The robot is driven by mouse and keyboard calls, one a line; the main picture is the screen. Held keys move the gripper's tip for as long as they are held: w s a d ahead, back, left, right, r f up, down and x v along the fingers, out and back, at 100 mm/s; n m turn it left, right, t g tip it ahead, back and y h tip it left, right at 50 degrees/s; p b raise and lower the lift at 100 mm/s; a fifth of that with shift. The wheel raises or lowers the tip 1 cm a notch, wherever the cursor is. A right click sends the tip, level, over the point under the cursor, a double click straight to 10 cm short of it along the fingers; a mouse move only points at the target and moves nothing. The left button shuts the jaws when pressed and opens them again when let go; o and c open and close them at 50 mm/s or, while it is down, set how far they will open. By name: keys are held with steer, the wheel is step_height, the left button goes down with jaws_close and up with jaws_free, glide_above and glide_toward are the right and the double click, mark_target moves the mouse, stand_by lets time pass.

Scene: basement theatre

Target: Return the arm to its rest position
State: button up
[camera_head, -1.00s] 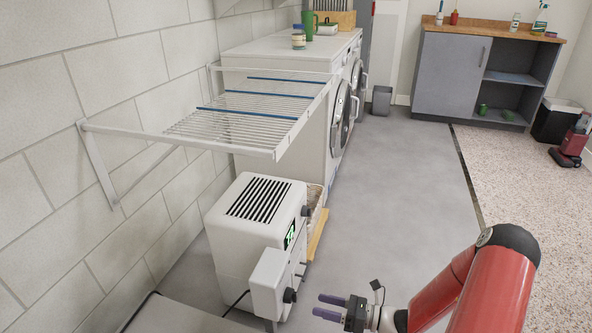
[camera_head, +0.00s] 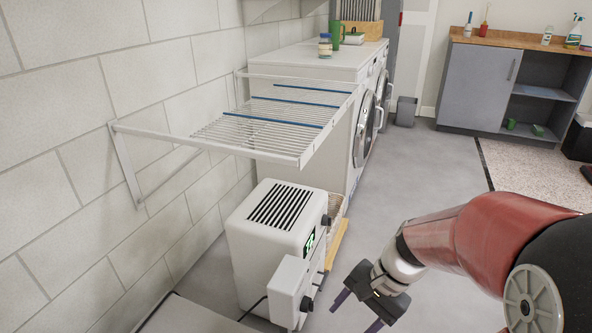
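My gripper (camera_head: 356,312) is at the bottom centre of the head view, at the end of my red arm (camera_head: 470,235). Its two dark fingers point down and to the left and stand apart, with nothing visible between them. The gripper is open and seems to be over the grey floor, to the right of a white boxy appliance. The arm reaches in from the right edge, bent at a large dark joint. The fingertips are near the lower frame edge.
The white appliance (camera_head: 268,228) stands near the block wall, left of my gripper. A wire drying rack (camera_head: 262,122) juts from the wall above it. Washing machines (camera_head: 340,66) stand behind. A grey cabinet (camera_head: 476,88) is at the back right. Grey floor (camera_head: 425,165) between is clear.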

steer(key=s+d+r+n+t+h, duration=0.2)
steer(key=s+r+n+t, duration=0.1)
steer(key=r, duration=0.3)
steer(key=s+d+r+n+t+h, duration=0.1)
steer(key=s+r+n+t+h, duration=0.2)
steer(key=s+r+n, duration=0.1)
steer(key=shift+s+d+r+n+t, duration=0.15)
steer(key=shift+d+r+n+t, duration=0.3)
steer(key=shift+r, duration=0.5)
steer(key=shift+a, duration=0.1)
